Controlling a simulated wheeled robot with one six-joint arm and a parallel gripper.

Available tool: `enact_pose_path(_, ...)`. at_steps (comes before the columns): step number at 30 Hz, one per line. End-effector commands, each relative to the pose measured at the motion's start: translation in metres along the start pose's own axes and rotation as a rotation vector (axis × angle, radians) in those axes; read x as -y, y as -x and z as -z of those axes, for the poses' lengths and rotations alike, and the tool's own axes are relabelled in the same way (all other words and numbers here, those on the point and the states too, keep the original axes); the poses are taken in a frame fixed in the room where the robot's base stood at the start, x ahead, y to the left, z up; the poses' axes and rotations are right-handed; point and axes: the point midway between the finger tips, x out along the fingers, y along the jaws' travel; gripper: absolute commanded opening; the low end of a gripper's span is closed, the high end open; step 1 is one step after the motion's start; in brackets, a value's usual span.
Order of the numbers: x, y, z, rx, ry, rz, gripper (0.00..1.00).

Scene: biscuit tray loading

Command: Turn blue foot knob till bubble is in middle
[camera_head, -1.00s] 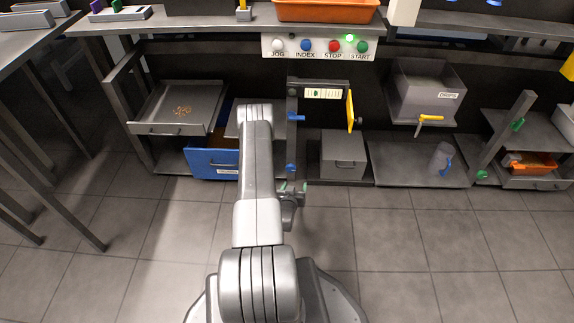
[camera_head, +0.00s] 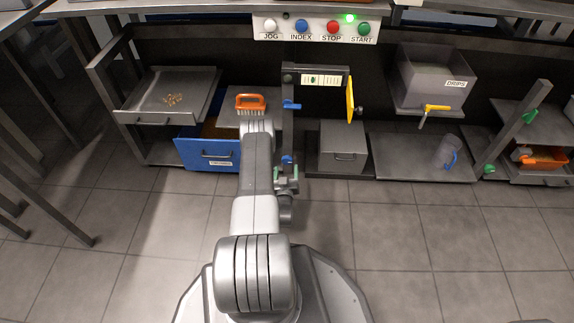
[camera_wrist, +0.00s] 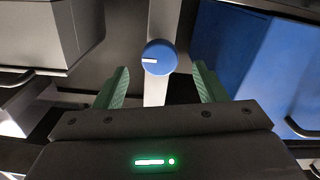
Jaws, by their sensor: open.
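The blue foot knob (camera_head: 287,160) is low on a grey upright post below the button panel. In the wrist view the round knob (camera_wrist: 159,57) faces me, and its white mark points left. My gripper (camera_wrist: 161,84) is open, with one green finger on each side of the knob and a gap to both. In the head view my gripper (camera_head: 286,174) is at the knob, partly hidden by my arm. A pale level strip (camera_head: 321,80) sits above on the frame. A small green spot, seemingly the bubble, is left of its middle.
A blue drawer (camera_head: 208,153) stands open left of the post, and a grey box (camera_head: 342,147) stands right. An orange brush (camera_head: 251,103) lies on a shelf. A blue lever (camera_head: 291,105) and a yellow handle (camera_head: 350,98) stick out above. The floor in front is clear.

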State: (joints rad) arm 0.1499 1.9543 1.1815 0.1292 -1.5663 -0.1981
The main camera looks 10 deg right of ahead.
Motion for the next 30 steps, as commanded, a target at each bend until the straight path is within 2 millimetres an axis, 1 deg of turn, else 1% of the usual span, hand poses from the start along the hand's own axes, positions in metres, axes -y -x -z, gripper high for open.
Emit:
enact_pose_path(1,0.000,-0.011,-0.003,-0.003,-0.001,-0.002,0.65)
enact_pose_path(3,0.000,-0.024,-0.002,-0.003,-0.001,-0.002,0.65)
enact_pose_path(6,0.000,-0.037,-0.002,-0.002,-0.001,-0.002,0.65)
enact_pose_path(9,0.000,-0.047,-0.002,0.000,-0.001,-0.002,0.65)
enact_pose_path(13,0.000,-0.052,-0.001,0.001,-0.001,-0.001,0.65)
enact_pose_path(20,0.000,-0.053,0.000,0.002,-0.001,-0.001,0.65)
enact_pose_path(21,0.000,-0.053,0.000,0.002,-0.001,-0.001,0.63)
enact_pose_path(23,0.000,-0.053,0.000,0.002,-0.001,-0.001,0.51)
enact_pose_path(27,0.000,-0.053,0.000,0.002,-0.001,-0.001,0.23)
enact_pose_path(28,0.000,-0.053,0.000,0.002,-0.001,-0.001,0.20)
enact_pose_path(30,0.000,-0.053,0.000,0.002,0.000,-0.001,0.20)
